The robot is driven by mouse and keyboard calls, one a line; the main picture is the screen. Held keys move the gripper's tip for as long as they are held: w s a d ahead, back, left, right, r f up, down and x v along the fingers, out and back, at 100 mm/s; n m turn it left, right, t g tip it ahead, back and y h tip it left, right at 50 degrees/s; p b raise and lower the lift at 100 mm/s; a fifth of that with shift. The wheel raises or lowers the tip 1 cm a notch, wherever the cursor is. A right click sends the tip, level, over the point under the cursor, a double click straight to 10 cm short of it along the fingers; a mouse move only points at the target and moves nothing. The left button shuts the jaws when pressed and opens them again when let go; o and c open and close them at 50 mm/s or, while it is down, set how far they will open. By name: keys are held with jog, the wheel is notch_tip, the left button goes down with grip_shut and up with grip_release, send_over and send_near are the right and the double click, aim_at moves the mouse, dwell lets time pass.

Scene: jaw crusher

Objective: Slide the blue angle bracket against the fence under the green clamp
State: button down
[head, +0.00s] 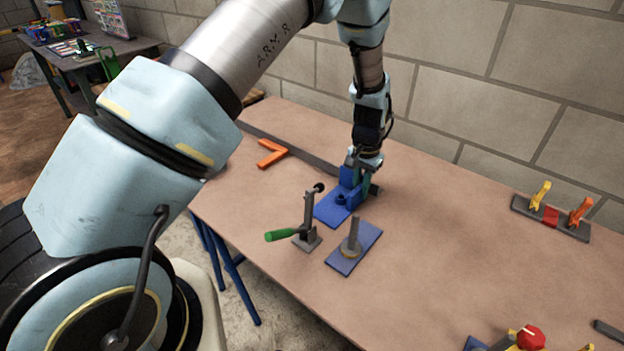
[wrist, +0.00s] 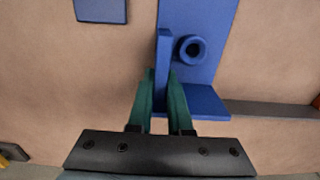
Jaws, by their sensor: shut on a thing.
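The blue angle bracket (head: 331,209) lies on the table beside the dark fence (head: 300,151). The wrist view shows its flat base, round boss and upright rib (wrist: 163,50). My gripper (head: 357,178) points down, with its green fingers (wrist: 164,80) shut on the rib, one on each side. The fence (wrist: 275,110) also shows at the right of the wrist view; whether the bracket touches it I cannot tell. The green clamp (head: 281,235) stands in front of the bracket, its green handle pointing left and its arm upright with a black tip.
A blue plate with a grey post (head: 354,249) stands to the right of the clamp. An orange piece (head: 270,153) lies near the fence's left part. A grey bar with yellow and orange clips (head: 551,217) lies at the right. The table between is clear; a block wall stands behind.

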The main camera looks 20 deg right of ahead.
jog(key=shift+s+d, duration=0.15)
jog(key=shift+s, duration=0.15)
jog(key=shift+w+d, duration=0.3)
jog(key=shift+d, duration=0.2)
jog(key=shift+w+d, duration=0.25)
jog(key=shift+d, duration=0.2)
jog(key=c, duration=0.8)
grip_release()
jog(key=shift+o, duration=0.2)
jog(key=shift+r+p, duration=2.15)
jog(key=shift+r, duration=1.9)
